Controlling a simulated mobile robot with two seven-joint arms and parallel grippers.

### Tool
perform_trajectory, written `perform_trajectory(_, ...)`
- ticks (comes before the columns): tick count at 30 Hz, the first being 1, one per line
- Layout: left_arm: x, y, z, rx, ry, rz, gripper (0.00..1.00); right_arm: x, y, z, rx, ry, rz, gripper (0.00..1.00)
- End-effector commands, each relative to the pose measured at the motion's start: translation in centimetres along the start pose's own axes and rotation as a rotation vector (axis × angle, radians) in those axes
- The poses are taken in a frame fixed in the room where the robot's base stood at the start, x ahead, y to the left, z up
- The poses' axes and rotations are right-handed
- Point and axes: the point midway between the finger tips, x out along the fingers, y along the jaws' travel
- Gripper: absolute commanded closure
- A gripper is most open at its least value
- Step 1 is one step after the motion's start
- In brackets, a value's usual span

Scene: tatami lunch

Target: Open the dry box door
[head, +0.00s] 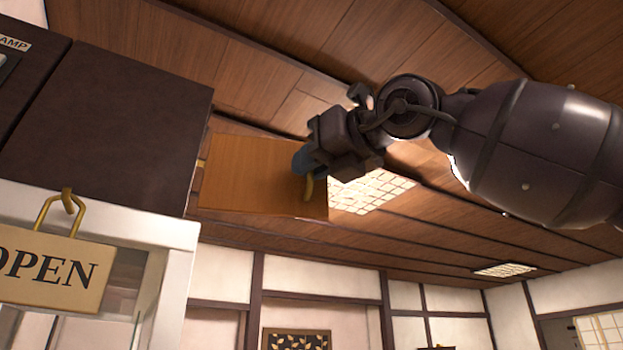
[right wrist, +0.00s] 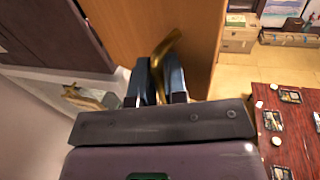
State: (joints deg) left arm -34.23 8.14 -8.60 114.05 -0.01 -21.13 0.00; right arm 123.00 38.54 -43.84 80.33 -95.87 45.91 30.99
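The dry box door, an orange-brown wooden panel (head: 245,175), stands out from the right edge of a dark cabinet (head: 110,125), so it looks swung open. Its brass handle (head: 309,188) is near the panel's right end. My right gripper (head: 304,162) is at the handle. In the right wrist view, its two blue fingers (right wrist: 161,82) stand close together with the brass handle (right wrist: 165,46) between them, in front of the door (right wrist: 130,25). The gripper looks shut on the handle. The inside of the box is hidden. My left gripper is not in view.
A white-framed glass case (head: 178,260) with a hanging OPEN sign (head: 50,272) stands below the cabinet. In the right wrist view, a reddish table (right wrist: 290,140) with trays is at the lower right, and boxes (right wrist: 237,38) stand on the floor beyond.

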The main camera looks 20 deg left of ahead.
Motion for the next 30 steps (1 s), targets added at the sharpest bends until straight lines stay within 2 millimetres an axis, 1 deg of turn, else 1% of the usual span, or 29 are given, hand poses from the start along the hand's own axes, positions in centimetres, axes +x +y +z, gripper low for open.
perform_trajectory(1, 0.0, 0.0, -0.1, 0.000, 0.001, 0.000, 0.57, 0.0, 0.1, 0.1, -0.001, -0.001, 0.001, 0.79)
perform_trajectory(3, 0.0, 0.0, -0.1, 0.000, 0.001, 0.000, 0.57, 0.0, 0.1, 0.1, 0.001, -0.001, 0.001, 0.68)
perform_trajectory(4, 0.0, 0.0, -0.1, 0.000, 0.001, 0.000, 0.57, 0.0, 0.1, 0.1, 0.001, -0.001, 0.001, 0.66)
perform_trajectory(11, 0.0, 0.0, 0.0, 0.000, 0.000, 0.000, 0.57, 0.0, 0.0, 0.0, 0.004, 0.000, 0.000, 0.66)
perform_trajectory(15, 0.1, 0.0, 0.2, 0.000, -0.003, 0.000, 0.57, -0.6, -0.1, 0.0, 0.004, -0.002, -0.001, 0.66)
perform_trajectory(19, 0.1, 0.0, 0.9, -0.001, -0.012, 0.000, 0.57, -2.3, -0.2, -0.1, 0.004, -0.001, -0.001, 0.66)
perform_trajectory(25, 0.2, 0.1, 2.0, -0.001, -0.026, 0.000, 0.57, -6.0, -0.2, -0.1, 0.005, -0.002, -0.002, 0.66)
perform_trajectory(30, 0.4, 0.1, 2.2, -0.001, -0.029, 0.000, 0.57, -8.7, -0.1, -0.1, 0.004, -0.001, -0.001, 0.66)
